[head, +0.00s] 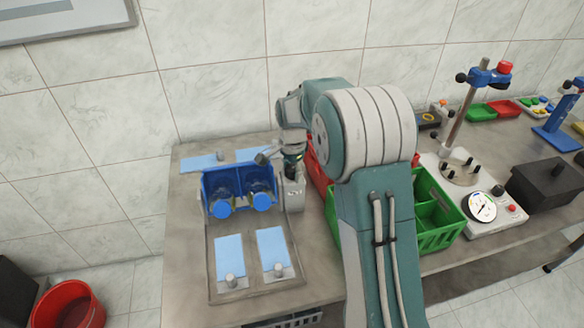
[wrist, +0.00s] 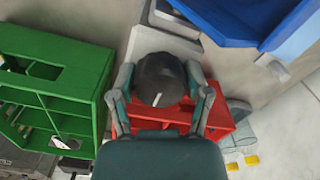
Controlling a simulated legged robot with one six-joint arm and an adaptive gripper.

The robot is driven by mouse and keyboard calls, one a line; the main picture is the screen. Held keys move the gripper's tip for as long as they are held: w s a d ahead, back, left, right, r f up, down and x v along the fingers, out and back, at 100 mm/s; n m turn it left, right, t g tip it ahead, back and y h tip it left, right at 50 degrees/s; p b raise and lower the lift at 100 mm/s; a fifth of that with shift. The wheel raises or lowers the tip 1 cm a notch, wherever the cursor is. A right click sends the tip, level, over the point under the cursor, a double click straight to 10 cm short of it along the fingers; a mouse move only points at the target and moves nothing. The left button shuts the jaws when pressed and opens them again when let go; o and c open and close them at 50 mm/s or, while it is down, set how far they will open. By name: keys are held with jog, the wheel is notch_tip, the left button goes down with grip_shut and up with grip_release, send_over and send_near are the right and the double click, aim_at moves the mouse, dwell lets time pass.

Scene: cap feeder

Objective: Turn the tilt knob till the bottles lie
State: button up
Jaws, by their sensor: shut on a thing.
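The blue bottle cradle (head: 207,184) sits on the bench left of my gripper. Two bottles with blue round ends, the left one (head: 222,208) and the right one (head: 262,200), are in it with those ends toward the front; their exact tilt is hard to tell. My gripper (wrist: 158,76) is shut on the black tilt knob (wrist: 160,84), one finger on each side, with the knob's white mark toward the palm. In the head view my gripper (head: 292,165) is over the grey housing (head: 295,196), and the knob is mostly hidden there. The cradle's blue side (wrist: 245,18) shows in the wrist view.
A green crate (head: 437,236) and a red bin (head: 318,172) stand right of the housing, close to my arm. Light-blue plates (head: 229,252) with small posts lie in front of the cradle. A stand with a gauge (head: 481,207) is farther right.

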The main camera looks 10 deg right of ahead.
jog(key=m, duration=0.6)
jog(key=shift+f, duration=0.25)
jog(key=o, duration=1.1)
jog(key=shift+a+f, duration=0.1)
jog(key=shift+c, duration=0.2)
jog(key=shift+a, duration=0.1)
jog(key=shift+w, duration=0.1)
jog(key=n, duration=0.4)
jog(key=shift+d+r, duration=0.2)
